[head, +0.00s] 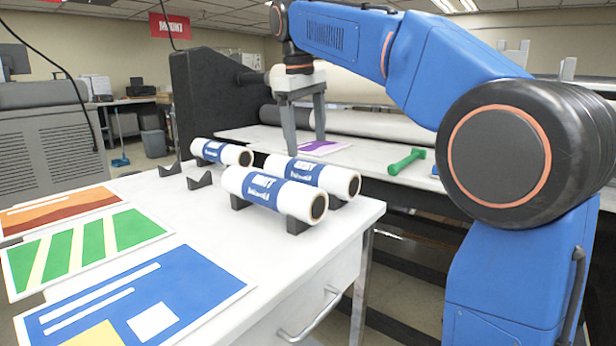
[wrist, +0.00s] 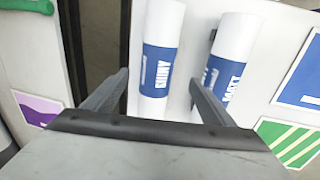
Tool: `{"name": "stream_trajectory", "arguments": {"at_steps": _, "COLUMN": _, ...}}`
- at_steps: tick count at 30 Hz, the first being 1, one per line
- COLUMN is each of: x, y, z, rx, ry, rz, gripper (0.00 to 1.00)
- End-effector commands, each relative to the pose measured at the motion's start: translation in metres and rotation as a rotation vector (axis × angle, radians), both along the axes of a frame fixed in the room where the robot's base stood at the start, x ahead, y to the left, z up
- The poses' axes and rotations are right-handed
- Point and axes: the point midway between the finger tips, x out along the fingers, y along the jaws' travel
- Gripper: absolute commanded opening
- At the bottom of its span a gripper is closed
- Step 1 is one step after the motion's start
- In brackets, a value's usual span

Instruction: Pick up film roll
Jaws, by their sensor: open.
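Three white film rolls with blue labels lie on the white table in the head view: a front roll (head: 270,193), a middle roll (head: 313,175) and a rear roll (head: 222,152). They rest on dark cradles. My gripper (head: 304,152) is open, pointing down, above and behind the middle roll. In the wrist view, a roll labelled SHINY (wrist: 159,60) shows between the open fingers, apart from them. A roll labelled MATT (wrist: 228,65) is to its right, partly hidden by the right finger. The third roll is not seen there.
Empty dark cradles (head: 199,180) stand left of the rolls. Flat prints, including a blue one (head: 145,295), cover the table's left side. Behind the table's edge is the laminator bed (head: 365,165) with a purple print (head: 322,147) and a green tool (head: 405,161).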

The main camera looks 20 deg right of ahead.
Motion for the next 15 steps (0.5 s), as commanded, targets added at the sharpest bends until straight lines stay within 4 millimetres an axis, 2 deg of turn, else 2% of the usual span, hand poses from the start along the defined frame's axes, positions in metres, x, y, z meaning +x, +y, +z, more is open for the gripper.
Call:
{"name": "stream_trajectory", "arguments": {"at_steps": 4, "x": 0.002, "y": -0.003, "z": -0.022, "rx": -0.001, "ry": 0.003, "rz": 0.0, "gripper": 0.78}}
{"name": "stream_trajectory", "arguments": {"at_steps": 15, "x": 0.008, "y": -0.006, "z": -0.05, "rx": -0.001, "ry": 0.003, "rz": 0.0, "gripper": 0.78}}
